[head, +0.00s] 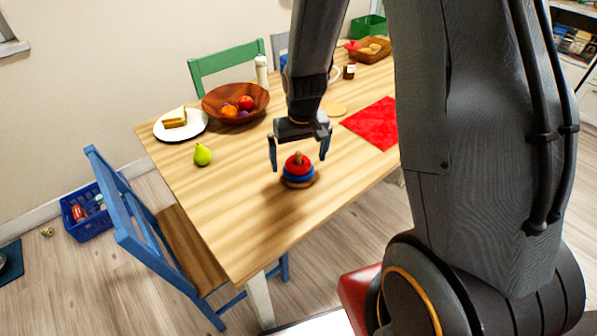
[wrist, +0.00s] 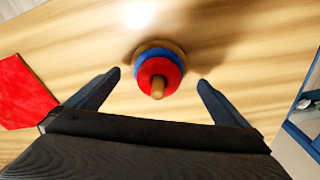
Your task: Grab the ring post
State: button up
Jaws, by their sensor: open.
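The ring post (head: 299,171) stands upright on the wooden table near its front edge. It has a wooden base, a blue ring, a red ring above it and a wooden peg on top. My gripper (head: 299,161) is open above it, with one finger to each side in the head view. In the wrist view the ring post (wrist: 157,72) shows from above, just beyond the line between the open fingertips of my gripper (wrist: 159,80). Nothing is between the fingers' inner faces and no contact shows.
On the table (head: 222,195) are a green pear (head: 203,154), a sandwich plate (head: 190,131), a wooden fruit bowl (head: 236,116) and a red cloth (head: 374,123). A blue chair (head: 131,237) stands at the left. The tabletop around the ring post is clear.

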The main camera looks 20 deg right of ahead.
aim_at(298, 166)
jog(key=shift+w+d+f+p, duration=0.1)
jog(key=shift+w+f+p, duration=0.1)
jog(key=shift+f, duration=0.55)
jog(key=shift+w+a+f+p, duration=0.1)
jog(key=shift+f+p, duration=0.1)
jog(key=shift+f, duration=0.6)
jog(key=shift+w+d+f+p, duration=0.1)
jog(key=shift+w+f+p, duration=0.1)
jog(key=shift+f, duration=0.55)
jog(key=shift+c, duration=0.4)
jog(key=c, duration=1)
jog(key=shift+r, duration=0.1)
